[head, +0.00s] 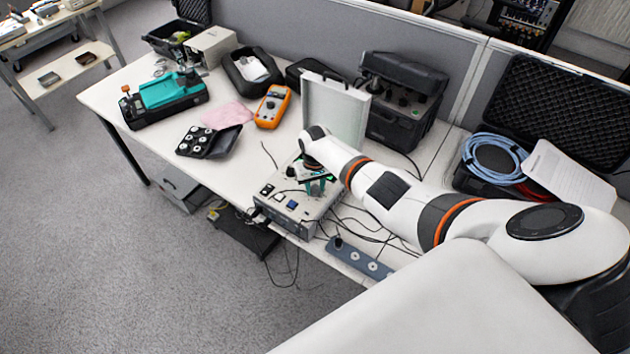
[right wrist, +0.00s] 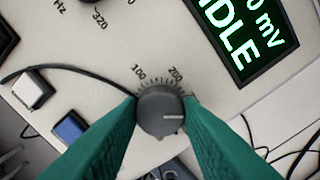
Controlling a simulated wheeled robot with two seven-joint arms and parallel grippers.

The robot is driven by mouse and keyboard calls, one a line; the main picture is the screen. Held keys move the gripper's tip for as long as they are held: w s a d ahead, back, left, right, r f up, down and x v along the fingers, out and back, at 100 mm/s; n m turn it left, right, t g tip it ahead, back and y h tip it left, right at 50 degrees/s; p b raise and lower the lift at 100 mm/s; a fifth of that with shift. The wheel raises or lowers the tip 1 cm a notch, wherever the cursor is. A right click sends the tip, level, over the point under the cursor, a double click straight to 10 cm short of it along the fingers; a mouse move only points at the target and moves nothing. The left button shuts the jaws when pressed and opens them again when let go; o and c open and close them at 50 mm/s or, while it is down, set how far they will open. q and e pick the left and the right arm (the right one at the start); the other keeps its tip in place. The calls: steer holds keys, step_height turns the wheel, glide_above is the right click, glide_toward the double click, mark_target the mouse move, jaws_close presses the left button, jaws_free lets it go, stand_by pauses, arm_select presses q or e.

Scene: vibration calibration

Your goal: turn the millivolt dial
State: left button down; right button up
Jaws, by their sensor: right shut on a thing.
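The millivolt dial (right wrist: 158,114) is a dark grey round knob on the light panel of the calibrator box (head: 281,203). Its scale shows 100 and 200, and its pale pointer line points to the right in the right wrist view. My right gripper (head: 317,186) has teal fingers, which also show in the right wrist view (right wrist: 161,108). They are shut on the dial, one on each side. The display (right wrist: 246,37) reads IDLE and a value ending in 0 mV; its earlier digits are cut off. My left gripper is not in view.
A second knob with a Hz scale (right wrist: 92,2) is cut off at the top of the right wrist view. White (right wrist: 32,90) and blue (right wrist: 70,128) buttons sit left of the dial. Cables and a power strip (head: 358,258) lie beside the box. An orange multimeter (head: 272,106) lies behind it.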

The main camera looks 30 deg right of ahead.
mark_target(315, 189)
steer(key=shift+w+r, duration=0.1)
steer(key=o, duration=1)
steer(key=shift+r, duration=0.5)
step_height(315, 189, up, 11)
